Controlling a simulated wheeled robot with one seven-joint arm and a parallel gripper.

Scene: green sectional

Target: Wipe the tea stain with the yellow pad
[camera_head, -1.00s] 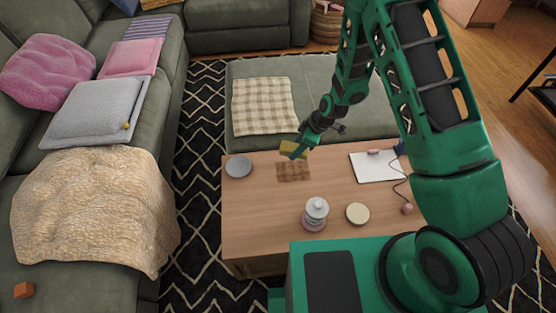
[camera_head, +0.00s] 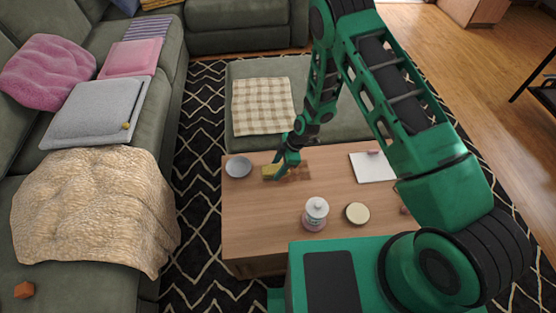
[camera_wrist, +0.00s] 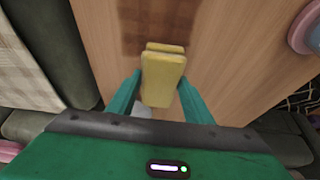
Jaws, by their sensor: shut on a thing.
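The yellow pad (camera_head: 270,171) is in my gripper (camera_head: 281,168), low over the wooden table (camera_head: 250,215) at the left end of the brown tea stain (camera_head: 299,174). In the wrist view the pad (camera_wrist: 163,75) sits between the two green fingers of my gripper (camera_wrist: 160,97), and the stain (camera_wrist: 150,30) shows just beyond it. The pad and my gripper hide part of the stain in the head view. I cannot tell for sure whether the pad touches the table.
A grey plate (camera_head: 238,167) is close to the left of the pad. A lidded jar (camera_head: 316,212) and a round tin (camera_head: 357,213) stand nearer the front. White paper (camera_head: 373,167) lies to the right. The left front of the table is clear.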

